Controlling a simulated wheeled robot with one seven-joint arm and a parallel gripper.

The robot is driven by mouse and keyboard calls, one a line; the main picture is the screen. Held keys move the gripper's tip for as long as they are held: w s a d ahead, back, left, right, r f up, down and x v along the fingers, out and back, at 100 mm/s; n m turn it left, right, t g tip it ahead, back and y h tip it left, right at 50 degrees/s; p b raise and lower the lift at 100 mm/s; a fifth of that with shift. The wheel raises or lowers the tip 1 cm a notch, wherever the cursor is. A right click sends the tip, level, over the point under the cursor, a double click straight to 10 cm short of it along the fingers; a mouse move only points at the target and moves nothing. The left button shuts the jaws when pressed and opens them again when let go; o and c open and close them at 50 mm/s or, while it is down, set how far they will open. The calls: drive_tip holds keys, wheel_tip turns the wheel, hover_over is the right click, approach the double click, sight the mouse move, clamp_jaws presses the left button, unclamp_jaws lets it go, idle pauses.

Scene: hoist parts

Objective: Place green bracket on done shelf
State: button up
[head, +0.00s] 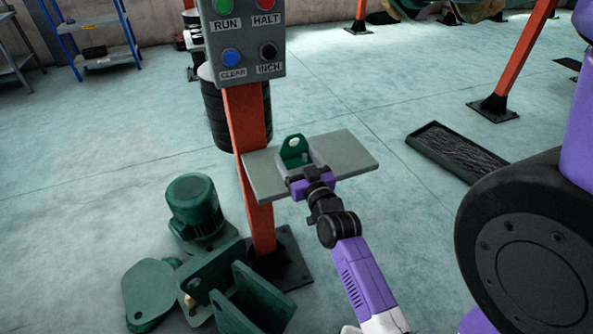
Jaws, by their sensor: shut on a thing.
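The green bracket (299,154) is a small upright plate with a rounded top and a hole. It shows at the middle of the head view, over the grey shelf plate (347,153) fixed to an orange post. My gripper (298,165) is shut on the bracket from the near side. The gripper hides the bracket's lower part, so I cannot tell whether it touches the plate. No "done" label shows on the plate.
A control box (240,35) with several buttons is on the post (249,150) above the plate. A green motor (195,208) and large green brackets (215,277) lie on the floor at lower left. A black tray (458,151) lies at right. A blue rack (100,37) stands far left.

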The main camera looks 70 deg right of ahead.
sight(297, 169)
drive_tip(key=shift+f+b, duration=0.45)
drive_tip(key=shift+f, duration=1.5)
drive_tip(key=shift+f, duration=0.2)
drive_tip(key=o, duration=2.1)
drive_tip(key=shift+f, duration=0.1)
